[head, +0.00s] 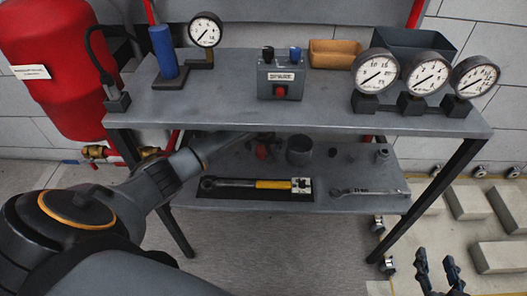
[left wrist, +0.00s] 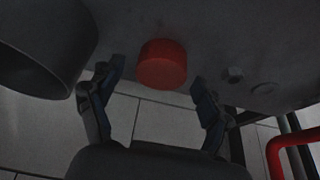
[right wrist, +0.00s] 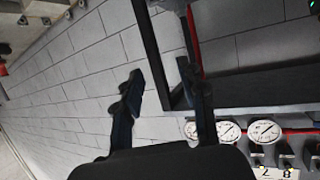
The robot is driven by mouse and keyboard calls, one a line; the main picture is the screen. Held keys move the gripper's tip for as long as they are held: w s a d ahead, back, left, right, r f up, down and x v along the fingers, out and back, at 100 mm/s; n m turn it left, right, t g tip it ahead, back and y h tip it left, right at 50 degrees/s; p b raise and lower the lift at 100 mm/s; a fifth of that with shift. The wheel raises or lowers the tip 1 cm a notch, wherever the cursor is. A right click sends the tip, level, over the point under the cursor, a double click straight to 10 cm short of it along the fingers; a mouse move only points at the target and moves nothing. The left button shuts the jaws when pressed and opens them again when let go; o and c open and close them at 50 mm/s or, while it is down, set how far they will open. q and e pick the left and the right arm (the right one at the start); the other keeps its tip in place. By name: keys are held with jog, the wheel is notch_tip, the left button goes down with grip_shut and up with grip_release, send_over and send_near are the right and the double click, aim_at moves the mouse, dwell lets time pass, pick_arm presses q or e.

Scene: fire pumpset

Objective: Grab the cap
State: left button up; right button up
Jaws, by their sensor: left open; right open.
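The red cap (left wrist: 162,64) is a short round piece on the grey lower shelf (left wrist: 215,45) in the left wrist view. It also shows in the head view (head: 262,151), partly hidden by my left gripper (head: 264,136). In the left wrist view my left gripper (left wrist: 154,94) is open, with one finger on each side of the cap and visible gaps to it. I cannot tell how deep the fingers reach around it. My right gripper (head: 437,268) is open and empty, low at the right, away from the table; it also shows in the right wrist view (right wrist: 163,80).
A dark hollow cylinder (head: 299,151) stands just right of the cap. A yellow-handled torque wrench (head: 255,184) and a spanner (head: 368,192) lie in front. The upper tabletop (head: 220,95), with gauges (head: 378,73) and a control box (head: 281,78), overhangs the shelf.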

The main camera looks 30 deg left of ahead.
pick_arm(q)
jog(key=shift+c, duration=0.2)
jog(key=c, duration=1.3)
jog(key=shift+r, duration=0.15)
